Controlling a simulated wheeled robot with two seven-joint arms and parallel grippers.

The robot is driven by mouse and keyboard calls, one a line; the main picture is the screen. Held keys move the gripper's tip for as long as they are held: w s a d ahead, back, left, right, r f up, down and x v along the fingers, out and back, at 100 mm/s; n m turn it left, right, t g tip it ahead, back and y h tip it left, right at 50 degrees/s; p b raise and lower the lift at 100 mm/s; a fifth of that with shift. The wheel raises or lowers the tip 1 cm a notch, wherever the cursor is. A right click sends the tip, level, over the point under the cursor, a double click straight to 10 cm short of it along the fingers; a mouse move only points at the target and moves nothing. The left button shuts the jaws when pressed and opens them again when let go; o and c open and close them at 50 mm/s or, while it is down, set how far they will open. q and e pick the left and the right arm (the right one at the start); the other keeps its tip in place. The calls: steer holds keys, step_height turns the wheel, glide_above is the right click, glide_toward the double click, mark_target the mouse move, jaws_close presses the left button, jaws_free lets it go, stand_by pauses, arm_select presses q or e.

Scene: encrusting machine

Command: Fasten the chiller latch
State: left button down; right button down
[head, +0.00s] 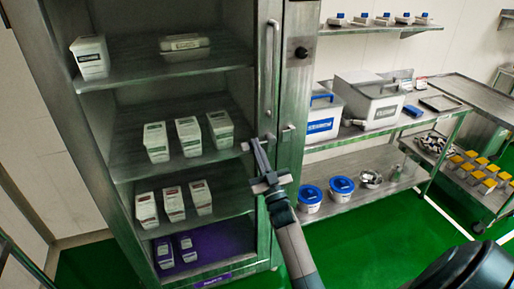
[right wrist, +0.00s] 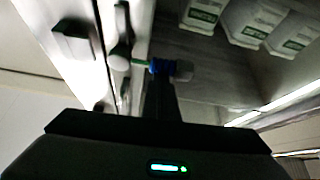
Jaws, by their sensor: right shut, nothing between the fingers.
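The chiller (head: 295,85) is a tall grey metal cabinet with its shelves in plain view. A long vertical handle (head: 270,62) runs down its front edge, and a small latch fitting (head: 287,130) sits lower, to the right. My right gripper (head: 257,147) is shut and empty, its fingertips in front of the cabinet edge, just left of and below the latch fitting. The right wrist view shows the fingertips (right wrist: 160,72) close to the handle (right wrist: 121,50), with a blocky fitting (right wrist: 75,42) at left. Whether they touch anything cannot be told. My left gripper is out of view.
To the right, a metal rack (head: 350,203) holds blue-lidded tubs (head: 342,187) and larger containers (head: 368,100). Green floor (head: 365,240) is clear in front of the rack.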

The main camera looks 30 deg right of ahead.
steer(key=shift+f, duration=0.2)
steer(key=d+f+n+g+y, duration=0.2)
steer(key=n+y, duration=0.3)
steer(key=n, duration=0.6)
steer(key=s+d+f+n+g+y+b, duration=0.1)
steer(key=d+f+n+g+y, duration=0.2)
steer(key=n, duration=0.7)
steer(key=shift+f+n+g+y, duration=0.4)
steer(key=shift+f+g+y, duration=0.1)
steer(key=shift+f+y, duration=0.45)
steer(key=shift+s+d+r, duration=0.15)
steer(key=shift+d, duration=0.05)
steer(key=shift+a, duration=0.15)
